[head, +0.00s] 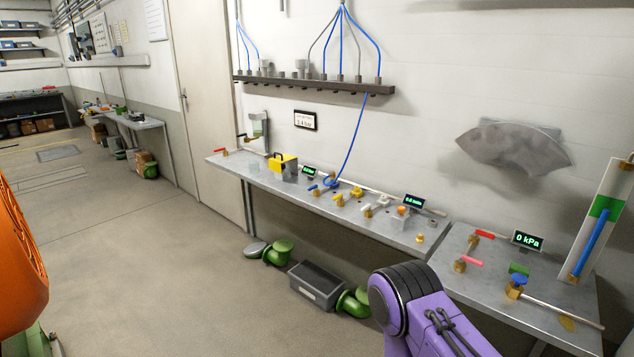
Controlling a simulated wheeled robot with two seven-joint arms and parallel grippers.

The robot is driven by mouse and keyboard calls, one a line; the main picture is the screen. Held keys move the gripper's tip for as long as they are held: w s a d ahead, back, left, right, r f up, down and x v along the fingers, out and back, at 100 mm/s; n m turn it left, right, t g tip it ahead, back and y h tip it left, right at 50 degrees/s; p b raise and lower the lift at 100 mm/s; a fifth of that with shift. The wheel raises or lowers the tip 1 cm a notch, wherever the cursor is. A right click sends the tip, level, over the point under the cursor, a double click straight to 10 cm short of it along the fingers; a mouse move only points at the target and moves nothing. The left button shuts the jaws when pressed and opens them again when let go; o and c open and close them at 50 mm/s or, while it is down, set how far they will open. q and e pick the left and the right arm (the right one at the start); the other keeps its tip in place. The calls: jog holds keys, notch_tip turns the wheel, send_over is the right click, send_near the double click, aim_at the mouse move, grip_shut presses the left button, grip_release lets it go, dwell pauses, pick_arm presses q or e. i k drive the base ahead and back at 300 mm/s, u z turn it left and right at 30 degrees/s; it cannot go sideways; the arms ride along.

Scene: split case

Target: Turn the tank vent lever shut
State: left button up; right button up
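Several small lever valves stand on the wall bench, and no label that I can read says which is the tank vent lever. On the right bench section are a red lever (482,235) and a pink lever (471,261) on brass bodies, beside a display (527,241) reading "0 kPa". A brass valve with a blue knob (518,280) is nearer. On the long section are a blue lever (313,187), a yellow lever (339,197) and a white lever (368,208). A red lever (221,153) lies at the far left end. Neither gripper shows; only my orange and purple arm parts do.
A tilted white panel (620,190) with a blue bar stands at the right. A yellow box (283,162) sits on the long bench (325,215). A grey bin (316,286) and green pipe pieces (280,252) lie on the floor below.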

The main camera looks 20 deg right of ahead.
aim_at(465, 256)
jog(key=z, duration=0.9)
jog(key=i, duration=1)
jog(key=z, duration=0.9)
